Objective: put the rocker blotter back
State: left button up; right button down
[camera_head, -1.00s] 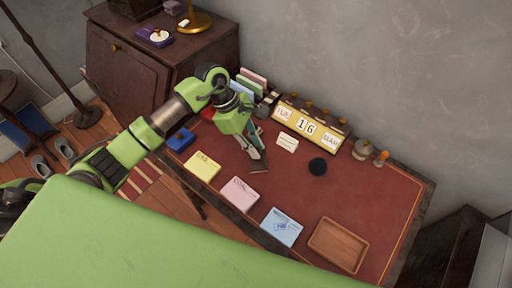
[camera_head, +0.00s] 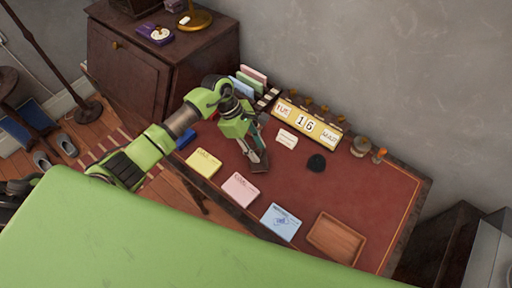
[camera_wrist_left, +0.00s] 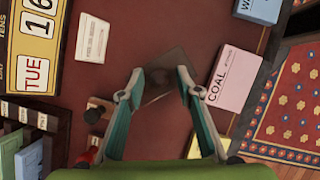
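A dark, flat, squarish piece with a darker blot at its middle (camera_wrist_left: 165,85) lies at my left fingertips in the left wrist view; it looks like the rocker blotter, but I cannot tell surely. My left gripper (camera_head: 258,166) points down over the red desk top (camera_head: 365,200), left of the black round object (camera_head: 316,163). In the left wrist view its two teal fingers (camera_wrist_left: 163,74) stand apart, one on each side of the piece. The right finger hides part of it, and I cannot tell whether they touch it. My right gripper is out of view.
Yellow (camera_head: 204,163), pink (camera_head: 240,190) and blue (camera_head: 280,222) card stacks line the front edge. A wooden tray (camera_head: 314,238) lies at the right front. A calendar (camera_head: 307,124) stands behind. A dark knob (camera_wrist_left: 94,112) is left of my fingers.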

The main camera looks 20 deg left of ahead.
pick_arm(q)
jog(key=shift+r, duration=0.15)
jog(key=shift+r, duration=0.2)
jog(key=b+v, duration=0.2)
jog(key=v, duration=0.9)
jog(key=shift+a+r+b, duration=0.2)
jog(key=shift+r+b, duration=0.1)
